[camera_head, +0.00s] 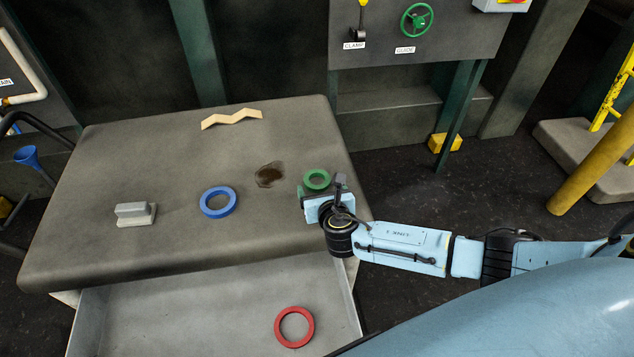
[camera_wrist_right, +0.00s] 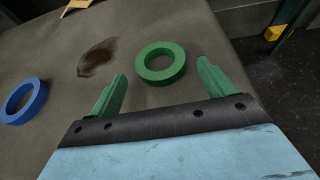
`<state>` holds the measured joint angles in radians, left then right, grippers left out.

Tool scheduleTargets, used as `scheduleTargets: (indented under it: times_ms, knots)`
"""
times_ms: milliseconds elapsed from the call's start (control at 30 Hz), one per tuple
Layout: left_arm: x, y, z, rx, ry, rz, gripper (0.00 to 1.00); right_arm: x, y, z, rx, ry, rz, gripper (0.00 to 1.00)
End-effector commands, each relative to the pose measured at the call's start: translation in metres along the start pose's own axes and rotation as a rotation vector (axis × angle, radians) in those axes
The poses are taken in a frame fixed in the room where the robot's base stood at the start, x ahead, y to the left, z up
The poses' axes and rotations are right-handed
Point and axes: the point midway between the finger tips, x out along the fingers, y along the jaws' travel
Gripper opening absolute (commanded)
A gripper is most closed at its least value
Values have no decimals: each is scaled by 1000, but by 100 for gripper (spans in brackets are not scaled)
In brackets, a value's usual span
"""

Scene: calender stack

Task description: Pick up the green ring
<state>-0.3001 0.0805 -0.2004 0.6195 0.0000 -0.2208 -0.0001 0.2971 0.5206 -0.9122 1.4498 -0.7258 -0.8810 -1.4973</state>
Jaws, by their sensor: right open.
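The green ring (camera_head: 316,180) lies flat on the grey table near its right edge. In the right wrist view the green ring (camera_wrist_right: 161,63) sits just beyond and between my two green fingertips. My right gripper (camera_head: 322,190) comes in from the right and is beside the ring on its near side. In its wrist view the right gripper (camera_wrist_right: 162,85) is open, with fingers apart and nothing between them. My left gripper does not show in either view.
A blue ring (camera_head: 218,202), a grey block (camera_head: 135,214), a tan zigzag piece (camera_head: 232,118) and a dark stain (camera_head: 269,175) are on the table (camera_head: 150,160). A red ring (camera_head: 294,326) lies in the tray below the front edge. A panel with a green handwheel (camera_head: 416,20) stands behind.

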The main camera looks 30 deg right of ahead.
Motion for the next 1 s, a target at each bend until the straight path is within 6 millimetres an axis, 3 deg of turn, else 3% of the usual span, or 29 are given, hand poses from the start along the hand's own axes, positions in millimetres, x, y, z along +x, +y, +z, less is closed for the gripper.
scheduleTargets:
  times_ms: [133,400,767,1000]
  knots:
    - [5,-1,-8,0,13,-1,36,15,0,-1,0,0,0,82]
    - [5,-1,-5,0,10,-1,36,17,0,0,0,2,1,82]
    - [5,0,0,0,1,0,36,17,0,0,0,1,0,35]
    - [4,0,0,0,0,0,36,16,0,1,0,1,1,34]
